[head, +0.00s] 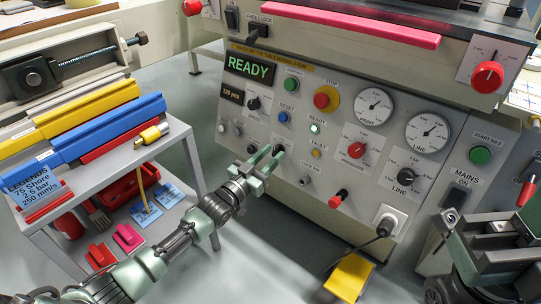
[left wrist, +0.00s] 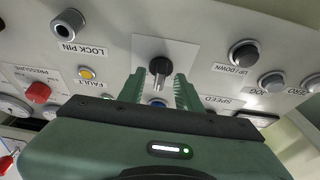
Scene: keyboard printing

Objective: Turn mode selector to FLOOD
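The selector knob in front of my left gripper is a black knob (left wrist: 160,68) on a white plate in the left wrist view; its markings are too small to read. In the head view the same knob (head: 279,149) shows small beside my fingertips. My left gripper (head: 269,157) is open, pointing at the lower panel. In the left wrist view its two green fingers (left wrist: 159,78) stand apart either side of the knob, with gaps; I cannot tell how deep they reach. My right gripper (head: 478,232) is at the right edge of the head view, its fingers unclear.
The panel has a READY display (head: 249,68), a red STOP button (head: 326,98), a yellow FAULT lamp (head: 316,154) and a LOCK PIN knob (left wrist: 68,24). A black UP-DOWN knob (left wrist: 243,54) is nearby. A cart (head: 160,160) stands left. A plugged cable (head: 384,229) hangs at lower right.

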